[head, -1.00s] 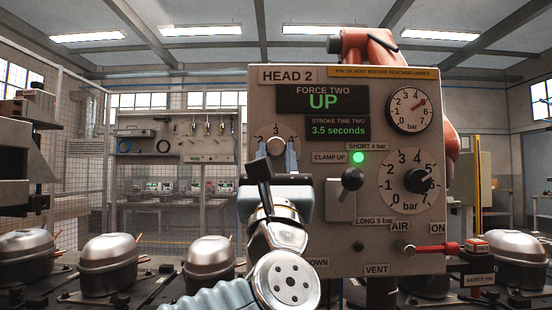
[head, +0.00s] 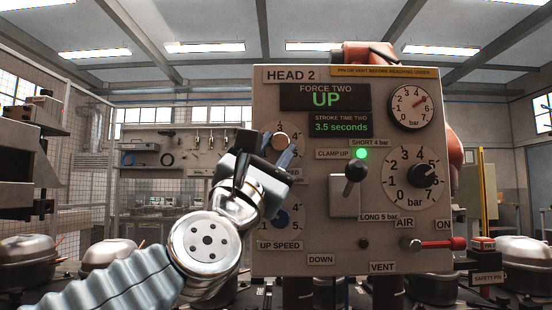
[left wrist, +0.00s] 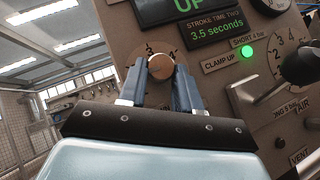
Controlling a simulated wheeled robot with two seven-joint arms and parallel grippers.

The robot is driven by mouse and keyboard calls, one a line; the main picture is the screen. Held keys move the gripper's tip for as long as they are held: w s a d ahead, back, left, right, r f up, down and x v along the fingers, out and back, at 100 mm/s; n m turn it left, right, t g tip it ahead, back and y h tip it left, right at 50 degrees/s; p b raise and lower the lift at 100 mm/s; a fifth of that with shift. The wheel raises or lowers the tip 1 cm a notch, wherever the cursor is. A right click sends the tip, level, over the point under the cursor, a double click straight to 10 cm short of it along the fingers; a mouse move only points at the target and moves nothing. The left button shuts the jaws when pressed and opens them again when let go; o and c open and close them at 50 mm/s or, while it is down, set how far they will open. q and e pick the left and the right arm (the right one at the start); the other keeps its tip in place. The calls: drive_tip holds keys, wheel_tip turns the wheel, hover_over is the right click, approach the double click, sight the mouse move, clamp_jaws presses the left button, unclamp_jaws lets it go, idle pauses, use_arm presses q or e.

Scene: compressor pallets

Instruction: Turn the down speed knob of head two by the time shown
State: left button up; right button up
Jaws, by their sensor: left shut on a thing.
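The HEAD 2 panel (head: 345,235) stands in front of me; its displays read FORCE TWO UP and STROKE TIME TWO 3.5 seconds (head: 341,125). The upper left knob (head: 280,141) has a copper-coloured round face and a number dial; its label is mostly covered, ending in "ED". My left gripper (head: 278,151) is shut on this knob, tilted to the right. In the left wrist view the knob (left wrist: 161,67) sits between the two blue-grey fingers. My right gripper is not in view.
A black clamp lever (head: 355,171) sticks out right of my gripper, with a lit green lamp (head: 361,154) above. A pressure knob (head: 424,175) and a red AIR handle (head: 435,244) are farther right. Metal compressors (head: 27,250) stand low at the left.

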use_arm(q)
drive_tip(key=shift+a+r+m+g+h, duration=0.15)
drive_tip(key=shift+m+g+h, duration=0.35)
drive_tip(key=shift+m, duration=0.4)
drive_tip(key=o, duration=1)
drive_tip(key=shift+m, duration=0.3)
drive_tip(key=shift+o, duration=0.2)
drive_tip(key=b+v, duration=0.6)
drive_tip(key=v, duration=0.7)
drive_tip(key=shift+s+a+f+b, duration=0.25)
drive_tip(key=shift+b, duration=0.1)
